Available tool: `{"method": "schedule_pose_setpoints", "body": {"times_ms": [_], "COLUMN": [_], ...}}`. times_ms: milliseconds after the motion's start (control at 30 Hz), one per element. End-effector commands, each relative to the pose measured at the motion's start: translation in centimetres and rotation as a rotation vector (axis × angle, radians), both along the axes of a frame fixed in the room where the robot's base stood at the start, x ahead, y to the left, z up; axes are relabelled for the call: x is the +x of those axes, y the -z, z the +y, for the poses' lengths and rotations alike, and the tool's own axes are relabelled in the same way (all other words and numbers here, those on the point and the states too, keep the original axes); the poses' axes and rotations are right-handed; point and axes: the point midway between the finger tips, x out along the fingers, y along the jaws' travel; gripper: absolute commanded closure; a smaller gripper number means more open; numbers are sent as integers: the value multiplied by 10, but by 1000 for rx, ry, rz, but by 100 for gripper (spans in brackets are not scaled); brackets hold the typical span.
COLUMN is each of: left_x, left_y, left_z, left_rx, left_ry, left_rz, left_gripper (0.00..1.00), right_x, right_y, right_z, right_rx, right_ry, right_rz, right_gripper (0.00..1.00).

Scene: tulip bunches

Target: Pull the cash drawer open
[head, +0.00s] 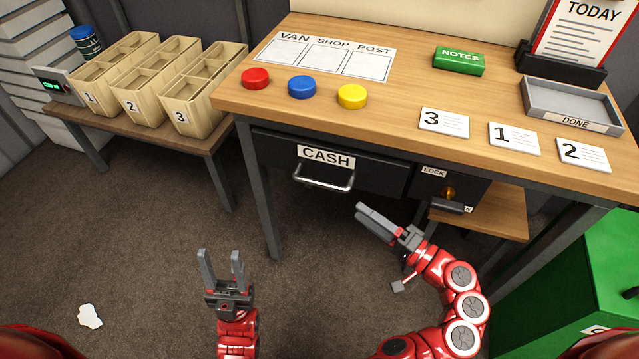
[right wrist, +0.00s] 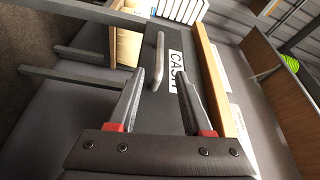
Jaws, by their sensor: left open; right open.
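The dark cash drawer (head: 375,178) sits under the wooden desk top, with a white CASH label (head: 326,158) and a silver bar handle (head: 324,180) on its front. Its front looks flush with the desk frame. My right gripper (head: 366,217) is open and empty, in front of the desk, below and to the right of the handle. In the right wrist view the handle (right wrist: 158,62) lies ahead of the open fingers, apart from them, with the label (right wrist: 175,72) beside it. My left gripper (head: 221,262) is open and empty above the floor, pointing up.
A lock box with a brass knob (head: 447,192) sits right of the drawer. Desk legs (head: 258,195) flank the space. A low bench (head: 140,130) with numbered wooden bins stands left; a green cabinet (head: 570,265) stands right. White scrap (head: 90,316) lies on open floor.

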Motion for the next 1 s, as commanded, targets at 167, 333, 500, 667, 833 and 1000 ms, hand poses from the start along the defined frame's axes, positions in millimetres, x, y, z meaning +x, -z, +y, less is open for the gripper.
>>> {"method": "schedule_pose_setpoints", "body": {"times_ms": [167,333,500,667,833,1000], "left_x": [0,0,0,0,0,0], "left_y": [1,2,3,4,4,4], "left_z": [0,0,0,0,0,0], "left_rx": [0,0,0,0,0,0], "left_ry": [0,0,0,0,0,0], "left_rz": [0,0,0,0,0,0], "left_gripper": [50,50,50,50,50,50], "right_x": [27,52,72,83,86,86], "right_y": [-3,-6,-8,-9,-9,-9], "right_z": [37,66,89,99,103,103], "right_rx": [-2,-2,-2,0,0,0], "right_ry": [-13,-8,-7,-1,-1,0], "right_rz": [-1,0,0,1,1,1], "right_gripper": [50,50,50,50,50,50]}}
